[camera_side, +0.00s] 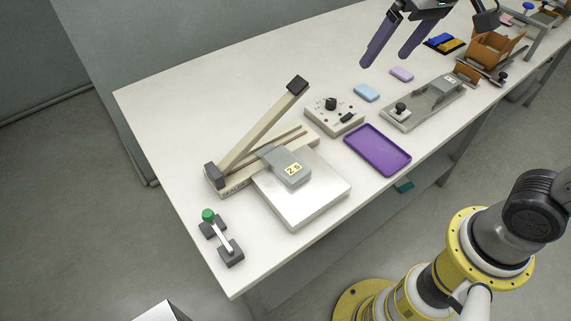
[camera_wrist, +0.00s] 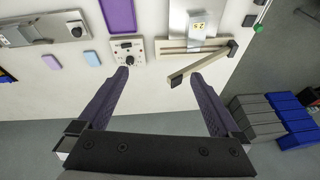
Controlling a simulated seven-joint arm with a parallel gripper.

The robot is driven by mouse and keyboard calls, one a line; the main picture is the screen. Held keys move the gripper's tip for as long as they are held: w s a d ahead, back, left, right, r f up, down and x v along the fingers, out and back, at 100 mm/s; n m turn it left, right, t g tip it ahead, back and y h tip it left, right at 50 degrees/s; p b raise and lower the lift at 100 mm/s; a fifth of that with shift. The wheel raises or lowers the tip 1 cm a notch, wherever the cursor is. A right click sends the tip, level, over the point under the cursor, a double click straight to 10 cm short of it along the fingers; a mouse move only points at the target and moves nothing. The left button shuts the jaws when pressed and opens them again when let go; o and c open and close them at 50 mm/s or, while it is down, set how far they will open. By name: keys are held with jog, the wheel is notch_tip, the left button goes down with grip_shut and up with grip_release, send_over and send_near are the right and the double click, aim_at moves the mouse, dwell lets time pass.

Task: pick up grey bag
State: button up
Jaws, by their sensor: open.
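A flat grey packet with a yellow label reading like 25 (camera_side: 284,163) is the likeliest grey bag. It lies on a silver plate (camera_side: 318,190), against the sealer with a raised arm (camera_side: 262,125). In the wrist view the labelled packet (camera_wrist: 197,27) is near the top, beyond the fingers. Another grey piece (camera_side: 447,87) sits on a long metal track; I cannot tell whether it is a bag. My gripper (camera_side: 385,61) has purple fingers spread wide and empty, above the table's far side. Both fingers show in the wrist view (camera_wrist: 158,75), apart from the packet.
A control box (camera_side: 334,115), purple tray (camera_side: 377,150), blue block (camera_side: 366,92) and lilac block (camera_side: 402,74) are on the table. A green-knobbed lever (camera_side: 221,237) stands near the left front. The sealer's arm rises beside the packet. The table's far left is clear.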

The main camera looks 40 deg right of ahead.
jog(key=w+a+f+g, duration=0.1)
jog(key=w+a+f, duration=0.2)
jog(key=w+a, duration=0.25)
jog(key=n+g, duration=0.2)
jog(key=g, duration=0.1)
send_over(288, 164)
notch_tip(288, 164, down, 12)
jog(key=shift+h, duration=0.3)
notch_tip(288, 164, down, 7)
jog(key=shift+s+d+f, duration=0.15)
jog(key=shift+f, duration=2.95)
jog(key=shift+c, duration=0.2)
jog(key=c, duration=1.2)
